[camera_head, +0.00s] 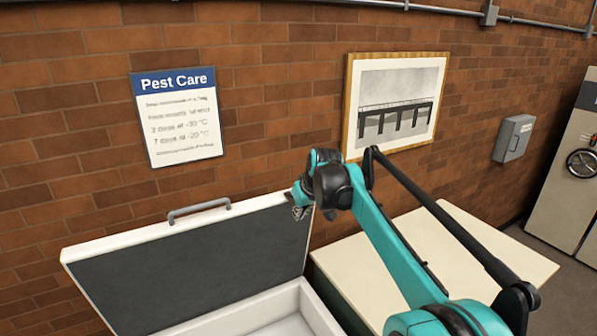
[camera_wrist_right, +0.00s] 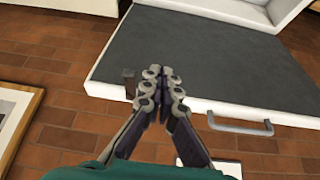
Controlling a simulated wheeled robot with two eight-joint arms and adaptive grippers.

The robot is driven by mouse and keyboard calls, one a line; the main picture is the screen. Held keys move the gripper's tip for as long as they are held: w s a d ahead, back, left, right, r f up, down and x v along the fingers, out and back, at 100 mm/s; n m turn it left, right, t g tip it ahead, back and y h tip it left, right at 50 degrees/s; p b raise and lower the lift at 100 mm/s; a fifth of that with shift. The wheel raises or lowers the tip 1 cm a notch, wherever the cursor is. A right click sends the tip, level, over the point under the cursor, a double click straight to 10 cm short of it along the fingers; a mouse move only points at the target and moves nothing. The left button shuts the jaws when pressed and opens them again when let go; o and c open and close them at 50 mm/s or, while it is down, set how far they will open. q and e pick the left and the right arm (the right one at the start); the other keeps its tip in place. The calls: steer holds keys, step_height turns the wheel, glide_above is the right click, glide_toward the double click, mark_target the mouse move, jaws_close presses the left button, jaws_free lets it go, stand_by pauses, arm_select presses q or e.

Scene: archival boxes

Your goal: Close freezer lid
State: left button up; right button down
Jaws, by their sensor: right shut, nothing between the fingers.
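The freezer lid (camera_head: 200,264) stands raised and tilted back toward the brick wall, its dark grey inner panel facing me. A grey handle (camera_head: 199,207) is on its upper edge; the handle also shows in the right wrist view (camera_wrist_right: 240,126). The white freezer body (camera_head: 306,302) is below, its opening partly in view. My right gripper (camera_head: 300,211) is at the lid's upper right corner, apart from the handle; contact with the lid is unclear. In the right wrist view my right gripper (camera_wrist_right: 163,74) is shut and empty in front of the lid's edge. My left gripper is not in view.
A cream-topped table (camera_head: 480,246) stands right of the freezer, under my right arm. The brick wall behind carries a Pest Care sign (camera_head: 178,117), a framed picture (camera_head: 395,102) and a grey box (camera_head: 513,138). A cabinet (camera_head: 570,180) stands far right.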

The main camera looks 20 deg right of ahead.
steer(key=p, duration=0.6)
glide_toward(290, 201)
steer(key=v, duration=0.4)
steer(key=shift+n, duration=0.3)
steer(key=p+x, duration=0.1)
steer(key=x, duration=0.4)
steer(key=p+x, duration=0.1)
steer(key=x, duration=0.4)
steer(key=shift+w+r, duration=0.1)
steer(key=shift+w, duration=0.25)
steer(key=shift+s+d, duration=0.1)
steer(key=shift+s, duration=0.2)
steer(key=s, duration=0.3)
steer(key=shift+s+d+f+p, duration=0.2)
steer(key=shift+f+p, duration=0.15)
steer(key=shift+p, duration=0.05)
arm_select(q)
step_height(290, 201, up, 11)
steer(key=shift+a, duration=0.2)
arm_select(e)
steer(key=shift+f, duration=0.15)
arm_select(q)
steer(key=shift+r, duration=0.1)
arm_select(e)
steer(key=shift+w, duration=0.15)
